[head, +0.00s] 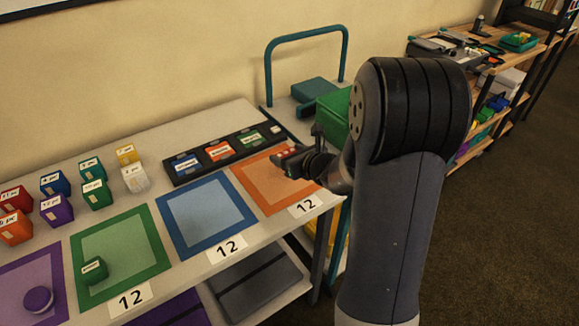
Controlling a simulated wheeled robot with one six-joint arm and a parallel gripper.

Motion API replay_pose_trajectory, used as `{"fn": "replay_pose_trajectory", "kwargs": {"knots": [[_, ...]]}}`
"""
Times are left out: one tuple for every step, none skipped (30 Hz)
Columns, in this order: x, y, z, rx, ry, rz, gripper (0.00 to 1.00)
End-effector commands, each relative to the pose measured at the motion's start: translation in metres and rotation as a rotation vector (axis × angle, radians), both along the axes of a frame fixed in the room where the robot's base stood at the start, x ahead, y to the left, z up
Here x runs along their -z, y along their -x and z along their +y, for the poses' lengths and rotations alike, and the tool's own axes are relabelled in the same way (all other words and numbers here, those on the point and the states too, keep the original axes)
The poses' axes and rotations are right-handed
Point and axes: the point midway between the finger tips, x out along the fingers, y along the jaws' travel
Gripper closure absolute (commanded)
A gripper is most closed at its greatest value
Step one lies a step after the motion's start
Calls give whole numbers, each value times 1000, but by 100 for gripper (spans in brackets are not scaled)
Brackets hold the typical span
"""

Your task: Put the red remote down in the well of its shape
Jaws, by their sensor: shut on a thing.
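My gripper (284,161) hovers over the back right part of the orange-framed square, near the right end of a long black tray. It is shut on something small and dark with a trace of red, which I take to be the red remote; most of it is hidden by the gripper. The black tray (172,183) lies along the back of the table, with blue, orange and green labelled pieces in a row. A small pale patch shows near its right end. I cannot make out a remote-shaped well.
Orange (251,190), blue (172,232) and green (79,270) framed squares lie along the front. A green block (95,270) and a purple round piece (38,300) lie on squares. Several labelled blocks stand at left. A teal-handled cart (268,72) stands behind the table's right end.

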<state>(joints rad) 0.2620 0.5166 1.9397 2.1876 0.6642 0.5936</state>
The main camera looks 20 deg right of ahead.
Motion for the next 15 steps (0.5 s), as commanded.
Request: {"fn": "replay_pose_trajectory", "kwargs": {"knots": [[11,1,0,0,-1,4,58],[16,0,0,0,-2,5,58],[22,0,0,0,-2,5,58],[25,0,0,0,-1,4,58],[28,0,0,0,-1,4,58],[31,0,0,0,-2,3,58],[32,0,0,-1,-1,1,58],[32,0,0,0,1,1,58],[32,0,0,0,1,0,58],[32,0,0,-1,2,-1,58],[32,0,0,-1,2,-1,58],[32,0,0,0,1,0,58],[32,0,0,0,1,0,58],[32,0,0,0,1,0,58],[32,0,0,0,1,0,58]]}}
